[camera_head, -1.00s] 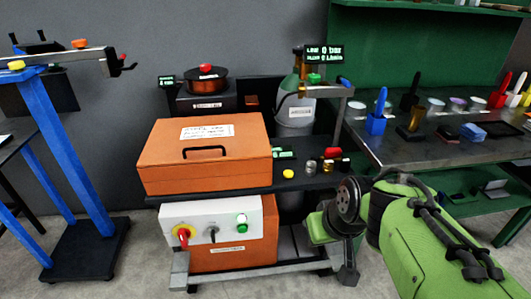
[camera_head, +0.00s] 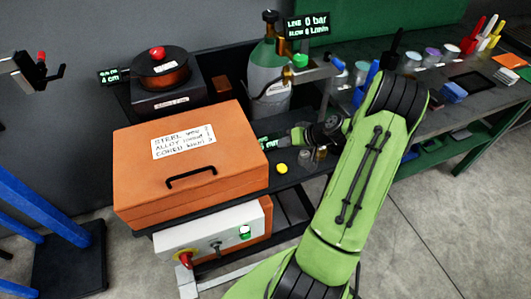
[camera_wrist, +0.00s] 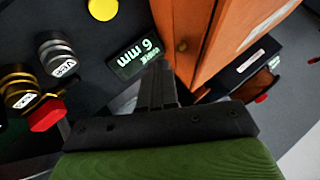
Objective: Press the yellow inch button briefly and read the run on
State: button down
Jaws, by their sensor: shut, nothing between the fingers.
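A small yellow round piece (camera_head: 281,168) lies on the dark cart top, right of the orange case; it also shows at the top of the wrist view (camera_wrist: 103,9). I cannot tell whether it is the inch button. My gripper (camera_head: 287,138) is over the cart top, beyond the yellow piece, partly hidden by my arm. In the wrist view its dark fingers (camera_wrist: 159,72) are shut and empty, their tips close to a small display (camera_wrist: 133,58) reading 6 mm. Another small display (camera_head: 109,76), reading about 4 cm, stands left of a copper-coloured reel (camera_head: 160,70).
The orange case (camera_head: 190,170) fills the cart's left and stands right beside the fingers in the wrist view. Small metal pieces (camera_wrist: 57,57) and a red one (camera_wrist: 46,115) stand left of them. A control box (camera_head: 210,232) with a lit green button is below. A gas bottle (camera_head: 268,75) stands behind.

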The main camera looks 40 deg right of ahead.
aim_at(284, 168)
jog(key=f+b, duration=0.2)
jog(key=f, duration=0.1)
jog(key=f+b, duration=0.2)
jog(key=f, duration=0.1)
jog(key=f+b, duration=0.2)
jog(key=f, duration=0.1)
jog(key=shift+s, duration=0.3)
jog(key=shift+r, duration=0.1)
dwell(1.7)
jog(key=shift+f+b, duration=0.4)
jog(key=shift+b, duration=0.25)
jog(key=shift+f+b, duration=0.45)
dwell(0.3)
jog(key=shift+r, duration=0.1)
dwell(0.9)
jog(key=shift+r+p, duration=0.55)
jog(key=shift+r, duration=0.25)
